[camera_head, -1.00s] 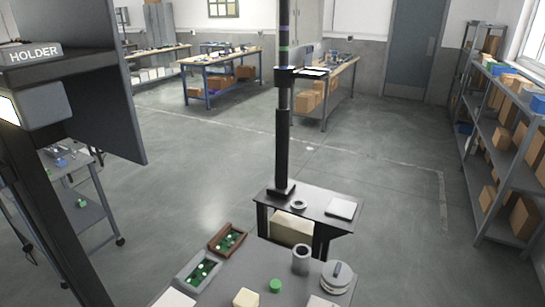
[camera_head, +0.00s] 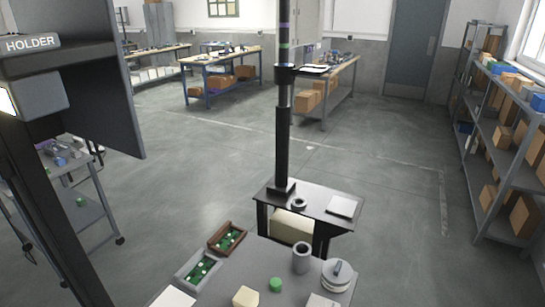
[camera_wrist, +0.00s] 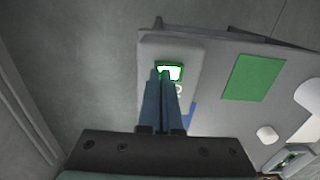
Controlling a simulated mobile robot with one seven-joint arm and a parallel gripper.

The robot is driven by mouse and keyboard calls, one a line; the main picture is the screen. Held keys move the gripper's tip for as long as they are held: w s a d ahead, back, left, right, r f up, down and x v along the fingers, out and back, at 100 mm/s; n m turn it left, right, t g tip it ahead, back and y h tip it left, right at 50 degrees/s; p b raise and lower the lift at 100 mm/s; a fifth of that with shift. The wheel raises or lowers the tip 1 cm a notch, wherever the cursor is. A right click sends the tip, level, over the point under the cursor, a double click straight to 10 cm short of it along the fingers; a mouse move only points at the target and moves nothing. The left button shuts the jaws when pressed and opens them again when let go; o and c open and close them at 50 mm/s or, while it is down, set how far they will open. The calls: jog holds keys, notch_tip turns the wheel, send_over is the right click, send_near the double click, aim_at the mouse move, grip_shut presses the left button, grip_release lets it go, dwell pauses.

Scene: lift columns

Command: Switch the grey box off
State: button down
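In the wrist view, a light grey box (camera_wrist: 186,50) with rounded corners lies ahead of my gripper. A lit white switch (camera_wrist: 170,68) with a green border is set in its face. My gripper (camera_wrist: 167,77) has its two blue-grey fingers together with nothing visible between them. The fingertips are at the switch's lower edge in the picture; I cannot tell whether they touch it. The fingers hide part of the box's face, and a pale mark shows beside them. My gripper is not visible in the head view.
The wrist view shows a green patch (camera_wrist: 254,78) and white objects right of the box. In the head view, a near table (camera_head: 250,281) holds trays and small parts. A dark column (camera_head: 283,150) stands behind it. A shelf (camera_head: 500,140) lines the right; open floor lies between.

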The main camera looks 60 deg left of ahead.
jog(key=shift+f, duration=0.15)
notch_tip(320, 180, up, 7)
jog(key=p, duration=0.7)
dwell(0.7)
